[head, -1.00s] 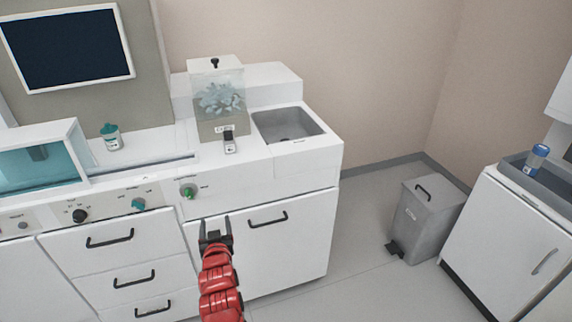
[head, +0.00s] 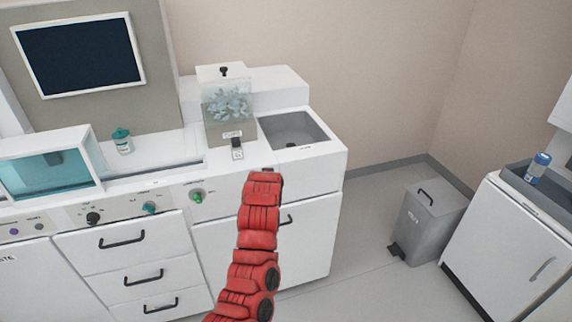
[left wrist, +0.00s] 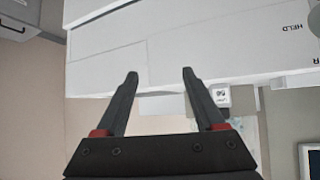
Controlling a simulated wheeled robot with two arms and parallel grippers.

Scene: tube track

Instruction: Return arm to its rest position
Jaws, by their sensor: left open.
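My red arm (head: 260,220) reaches up from the bottom of the head view, in front of the white cabinet. Its far end is just below the sink, and the fingers there are mostly hidden behind the arm. In the left wrist view my left gripper (left wrist: 158,74) is open, with nothing between its two dark fingers. White cabinet surfaces (left wrist: 110,65) lie beyond the fingertips, with no contact visible. My right gripper is not in view.
A clear dispenser box (head: 228,105) and a sink (head: 293,130) are on the counter. A teal-capped container (head: 122,142) stands further left.

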